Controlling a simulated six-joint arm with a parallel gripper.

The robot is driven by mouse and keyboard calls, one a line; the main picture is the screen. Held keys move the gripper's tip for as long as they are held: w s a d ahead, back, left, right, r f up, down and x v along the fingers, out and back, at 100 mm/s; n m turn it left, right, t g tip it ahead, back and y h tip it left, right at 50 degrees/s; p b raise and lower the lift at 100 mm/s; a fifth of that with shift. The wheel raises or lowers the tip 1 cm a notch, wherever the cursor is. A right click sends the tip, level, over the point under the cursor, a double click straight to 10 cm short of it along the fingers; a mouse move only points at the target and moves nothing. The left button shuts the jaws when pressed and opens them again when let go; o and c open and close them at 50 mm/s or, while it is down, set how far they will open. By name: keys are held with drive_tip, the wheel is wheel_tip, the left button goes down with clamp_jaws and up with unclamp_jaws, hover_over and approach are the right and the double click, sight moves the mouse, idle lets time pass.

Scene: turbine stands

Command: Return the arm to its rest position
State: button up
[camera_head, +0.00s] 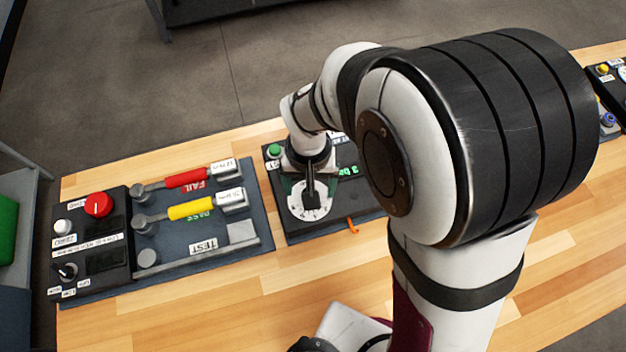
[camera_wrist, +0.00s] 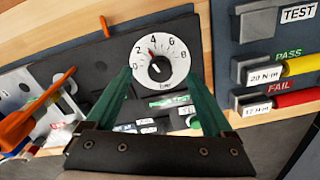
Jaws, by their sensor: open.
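My arm reaches from the right foreground over the wooden table in the head view. My gripper (camera_head: 309,190) points down over the black panel with the white timer dial (camera_head: 308,206). In the wrist view my gripper (camera_wrist: 158,78) has its two green fingers spread wide, with nothing held between them. The white dial (camera_wrist: 180,50), numbered and with a black knob (camera_wrist: 159,68), lies beyond and between the fingertips. The fingers appear clear of the knob, though the exact height above it is hard to tell. My arm hides part of the panel and its green display in the head view.
A torque test board (camera_head: 260,222) with red and yellow wrenches stands left of the dial panel, beside a black control box (camera_head: 88,262) with a red button (camera_head: 99,204). An orange hook (camera_head: 352,226) sticks out at the panel's front edge.

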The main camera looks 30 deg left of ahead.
wheel_tip(320, 180, up, 2)
idle(0.5)
drive_tip(key=shift+w+d+r, duration=0.1)
drive_tip(key=shift+d+r, duration=0.1)
drive_tip(key=shift+d, duration=0.1)
drive_tip(key=d+r+m, duration=0.4)
drive_tip(key=d+r, duration=0.2)
drive_tip(key=d, duration=0.4)
drive_tip(key=s+d+r+m+y, duration=0.1)
drive_tip(key=s+d+r+m, duration=0.1)
drive_tip(key=s+d, duration=0.3)
drive_tip(key=s+d+r+m, duration=0.2)
drive_tip(key=s+d+m, duration=0.2)
drive_tip(key=d, duration=0.1)
drive_tip(key=shift+s+d+r+m+y, duration=0.25)
drive_tip(key=shift+s+r+m+y, duration=0.05)
drive_tip(key=shift+s+r+y, duration=0.1)
